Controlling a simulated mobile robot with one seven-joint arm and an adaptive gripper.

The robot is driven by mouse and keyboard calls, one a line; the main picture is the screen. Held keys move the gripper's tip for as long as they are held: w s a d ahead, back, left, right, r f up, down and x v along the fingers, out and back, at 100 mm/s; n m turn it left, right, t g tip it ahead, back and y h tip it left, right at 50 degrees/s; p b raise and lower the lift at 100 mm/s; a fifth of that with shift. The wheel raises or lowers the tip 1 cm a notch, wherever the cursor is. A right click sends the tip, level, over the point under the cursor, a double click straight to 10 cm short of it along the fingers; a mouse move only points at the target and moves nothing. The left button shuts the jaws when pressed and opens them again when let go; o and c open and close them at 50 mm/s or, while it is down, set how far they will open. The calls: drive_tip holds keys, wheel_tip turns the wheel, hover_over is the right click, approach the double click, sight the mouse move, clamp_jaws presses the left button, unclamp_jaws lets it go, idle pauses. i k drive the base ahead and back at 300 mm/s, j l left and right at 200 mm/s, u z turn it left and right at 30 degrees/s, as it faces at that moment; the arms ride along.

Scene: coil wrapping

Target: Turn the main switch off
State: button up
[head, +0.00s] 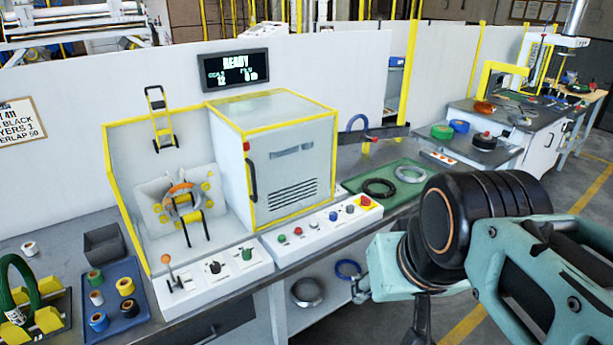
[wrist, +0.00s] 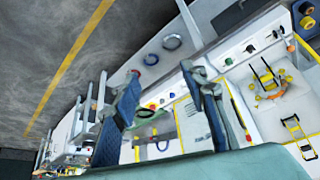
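A white control panel (head: 315,228) in front of the yellow-framed machine carries several buttons, with a red knob on a yellow plate (head: 365,201) at its right end. A second white panel (head: 200,286) to the left carries an orange-topped lever (head: 167,260), a black knob (head: 214,268) and a green knob (head: 247,254). I cannot read which control is the main switch. My gripper (wrist: 165,105) is open and empty in the wrist view, its two blue fingers apart.
The machine's grey door cabinet (head: 290,165) stands behind the panel, below a display (head: 236,70) reading READY. A green mat (head: 411,188) with black and grey rings lies to the right. A blue tray (head: 118,301) of tape rolls is at left. Rings rest on a lower shelf.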

sight(365, 201)
drive_tip(key=i+l+z, duration=0.2)
drive_tip(key=i+l, duration=0.15)
drive_tip(key=i, duration=0.35)
drive_tip(key=i+l+z, duration=0.25)
drive_tip(key=i, duration=0.5)
drive_tip(key=i+z, duration=0.2)
drive_tip(key=i, duration=0.55)
